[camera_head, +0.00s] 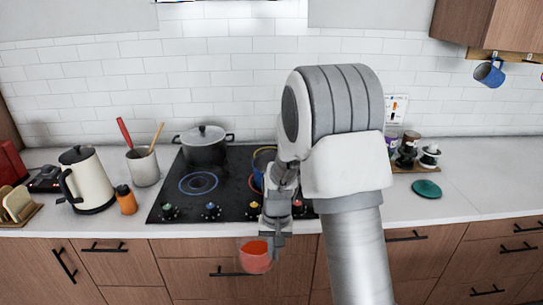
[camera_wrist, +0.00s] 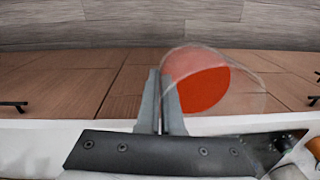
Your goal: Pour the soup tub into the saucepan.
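The soup tub (camera_head: 256,257) is a clear tub with orange-red soup inside. It hangs at my gripper (camera_head: 270,238), in front of the counter edge and above the floor. In the wrist view, my gripper's fingers (camera_wrist: 165,105) are close together on the near wall of the tub (camera_wrist: 205,90), and the soup is still inside. A pan (camera_head: 262,160), probably the saucepan, stands on the right part of the hob. My arm hides much of it, and its inside is not clear.
A lidded dark pot (camera_head: 204,147) stands at the back left of the black hob (camera_head: 165,205). A utensil crock (camera_head: 143,167), a kettle (camera_head: 88,182) and an orange bottle (camera_head: 126,200) stand left of the hob.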

